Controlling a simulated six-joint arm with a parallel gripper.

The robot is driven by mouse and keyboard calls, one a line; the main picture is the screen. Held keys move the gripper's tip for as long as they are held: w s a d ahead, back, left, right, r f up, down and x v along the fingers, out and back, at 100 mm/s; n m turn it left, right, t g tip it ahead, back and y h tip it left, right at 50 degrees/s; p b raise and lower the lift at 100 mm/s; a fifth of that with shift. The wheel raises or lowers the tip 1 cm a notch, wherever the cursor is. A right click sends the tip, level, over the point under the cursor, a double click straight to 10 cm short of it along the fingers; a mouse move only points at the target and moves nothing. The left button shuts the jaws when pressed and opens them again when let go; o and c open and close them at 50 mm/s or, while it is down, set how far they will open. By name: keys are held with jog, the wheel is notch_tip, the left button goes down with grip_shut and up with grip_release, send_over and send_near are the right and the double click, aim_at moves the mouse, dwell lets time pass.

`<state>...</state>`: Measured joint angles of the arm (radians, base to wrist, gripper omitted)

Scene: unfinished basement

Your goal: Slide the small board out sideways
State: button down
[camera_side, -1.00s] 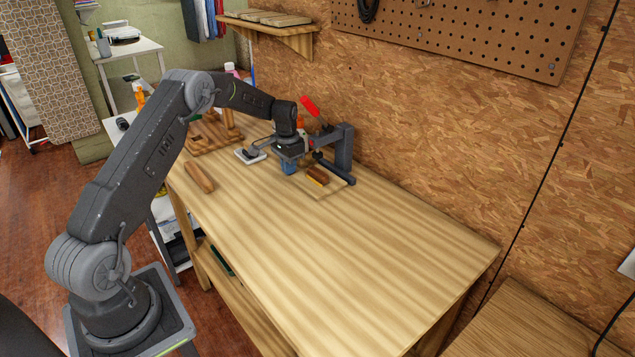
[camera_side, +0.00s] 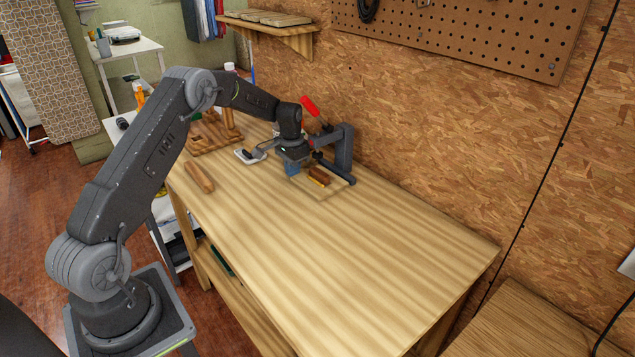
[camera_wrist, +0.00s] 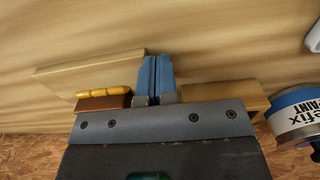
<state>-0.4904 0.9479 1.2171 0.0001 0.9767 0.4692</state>
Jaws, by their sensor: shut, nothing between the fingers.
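The small board (camera_side: 322,193) is a thin, pale wooden plate lying on the workbench beside the grey clamp (camera_side: 343,152) with the red handle (camera_side: 309,106). It also shows in the wrist view (camera_wrist: 85,72). A brown block with a yellow-orange strip (camera_side: 318,176) sits on or against it; it shows left of the fingers in the wrist view (camera_wrist: 104,101). My gripper (camera_side: 291,168) is low at the board's left end in the side view. Its blue fingers (camera_wrist: 153,78) are together and empty, near the board's end edge; I cannot tell whether they touch it.
A paint can (camera_wrist: 297,112) and a tan wooden block (camera_wrist: 222,95) are right of my fingers in the wrist view. A wooden cylinder (camera_side: 199,177) lies at the bench's left edge. The bench (camera_side: 330,265) is clear toward the front right.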

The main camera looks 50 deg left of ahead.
jog(key=shift+d, duration=0.3)
